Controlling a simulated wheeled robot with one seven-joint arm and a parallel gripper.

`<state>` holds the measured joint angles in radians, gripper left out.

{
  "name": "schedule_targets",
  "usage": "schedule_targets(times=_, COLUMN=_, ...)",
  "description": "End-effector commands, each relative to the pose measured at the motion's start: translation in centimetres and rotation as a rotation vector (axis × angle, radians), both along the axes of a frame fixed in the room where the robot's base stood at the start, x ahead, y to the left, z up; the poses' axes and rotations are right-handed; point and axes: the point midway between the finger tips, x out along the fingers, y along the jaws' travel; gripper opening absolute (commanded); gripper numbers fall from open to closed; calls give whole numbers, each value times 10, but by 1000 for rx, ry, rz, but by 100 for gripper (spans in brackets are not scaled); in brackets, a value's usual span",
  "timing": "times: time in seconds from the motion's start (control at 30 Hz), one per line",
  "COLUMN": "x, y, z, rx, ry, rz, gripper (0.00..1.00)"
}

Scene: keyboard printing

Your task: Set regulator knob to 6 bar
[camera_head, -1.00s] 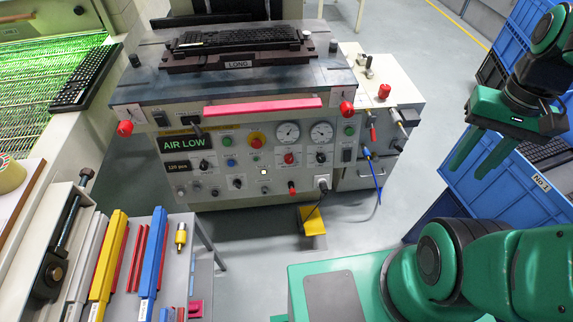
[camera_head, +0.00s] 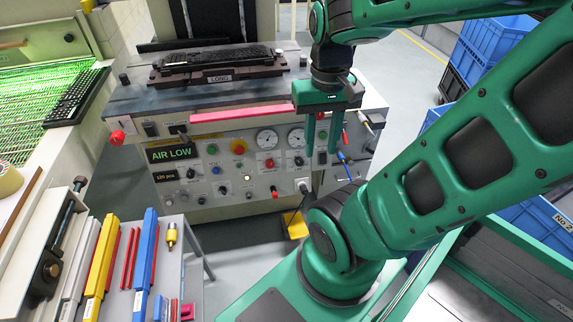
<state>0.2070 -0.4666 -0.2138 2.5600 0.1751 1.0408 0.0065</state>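The machine's front panel (camera_head: 215,195) carries two round gauges, a left one (camera_head: 266,140) and a right one (camera_head: 296,138). Their needles are too small to read. A red knob (camera_head: 269,163) sits under the left gauge and a black knob (camera_head: 299,161) under the right one. I cannot read which is the regulator knob. My gripper (camera_head: 321,153) points down with its two fingers apart and empty. In the picture it overlaps the panel's right part, just right of the right gauge; its distance from the panel is unclear. A display (camera_head: 170,152) reads AIR LOW.
A keyboard (camera_head: 215,64) lies on the fixture on top of the machine. A red bar (camera_head: 242,114) runs along the machine's front edge. A tool table (camera_head: 190,255) stands front left. Blue crates (camera_head: 490,50) stand at the right. A yellow pedal (camera_head: 295,225) is on the floor.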

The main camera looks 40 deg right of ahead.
Motion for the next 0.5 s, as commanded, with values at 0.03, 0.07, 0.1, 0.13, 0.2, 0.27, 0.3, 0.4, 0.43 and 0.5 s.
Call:
schedule_targets(times=0.03, x=0, y=0, z=0, rx=0, ry=0, rz=0, gripper=31)
schedule_targets(times=0.07, x=0, y=0, z=0, rx=0, ry=0, rz=0, gripper=31)
schedule_targets(times=0.1, x=0, y=0, z=0, rx=0, ry=0, rz=-1, gripper=31)
schedule_targets(times=0.13, x=0, y=0, z=0, rx=0, ry=0, rz=-1, gripper=31)
schedule_targets(times=0.2, x=0, y=0, z=0, rx=0, ry=0, rz=-1, gripper=31)
schedule_targets(times=0.27, x=0, y=0, z=0, rx=0, ry=0, rz=0, gripper=31)
schedule_targets(times=0.3, x=0, y=0, z=0, rx=0, ry=0, rz=0, gripper=34)
schedule_targets(times=0.4, x=-9, y=-1, z=4, rx=-1, ry=-13, rz=1, gripper=48)
schedule_targets(times=0.43, x=-9, y=-2, z=4, rx=-4, ry=-15, rz=0, gripper=48)
schedule_targets(times=0.5, x=-1, y=-7, z=2, rx=-11, ry=-20, rz=0, gripper=48)
